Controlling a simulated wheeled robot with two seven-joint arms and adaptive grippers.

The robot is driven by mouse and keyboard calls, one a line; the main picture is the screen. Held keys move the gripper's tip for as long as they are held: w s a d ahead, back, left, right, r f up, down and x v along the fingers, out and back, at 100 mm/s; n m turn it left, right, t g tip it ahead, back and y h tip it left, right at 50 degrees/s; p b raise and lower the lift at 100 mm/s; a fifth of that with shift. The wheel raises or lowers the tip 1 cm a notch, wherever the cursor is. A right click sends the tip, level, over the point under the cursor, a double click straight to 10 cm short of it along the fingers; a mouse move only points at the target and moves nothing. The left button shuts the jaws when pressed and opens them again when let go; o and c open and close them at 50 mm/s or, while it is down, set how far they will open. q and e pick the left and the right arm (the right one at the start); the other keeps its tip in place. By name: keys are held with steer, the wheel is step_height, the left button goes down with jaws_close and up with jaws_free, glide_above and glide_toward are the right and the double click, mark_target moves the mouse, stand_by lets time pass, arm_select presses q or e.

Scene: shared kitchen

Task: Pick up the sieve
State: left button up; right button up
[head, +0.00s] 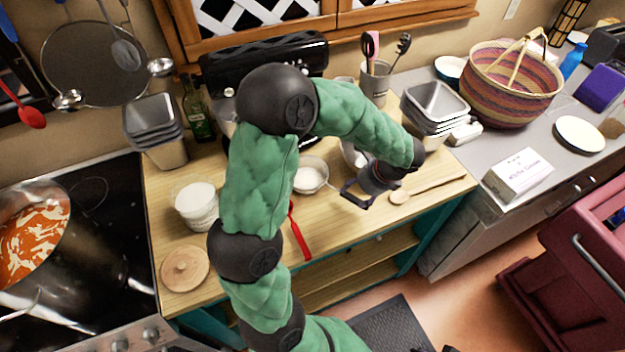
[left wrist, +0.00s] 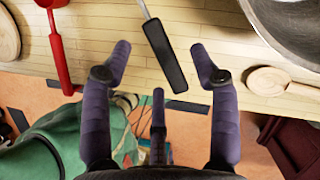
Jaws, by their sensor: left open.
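A small round pale pan-like thing, apparently the sieve (head: 311,174), lies on the wooden counter left of my left gripper (head: 357,196). A thin metal stem points from it toward the gripper. In the left wrist view, a black handle on a thin metal stem, apparently the sieve's handle (left wrist: 166,55), lies between the spread fingers of my left gripper (left wrist: 161,55). The fingers are open, one on each side, with nothing held. The sieve's round part is outside the wrist view. I cannot tell the height gap. My right gripper is not in view.
A red-handled utensil (left wrist: 62,62) lies left of the black handle. A metal bowl (left wrist: 290,25) and a wooden spoon (head: 428,188) are to the right. A white tub (head: 196,204), a round wooden lid (head: 186,268) and stacked metal tins (head: 434,104) stand on the counters.

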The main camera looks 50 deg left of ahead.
mark_target(349, 197)
arm_select(q)
steer(key=shift+b+x, duration=0.75)
steer(key=shift+x, duration=2.15)
steer(key=shift+s, duration=0.15)
jaws_close()
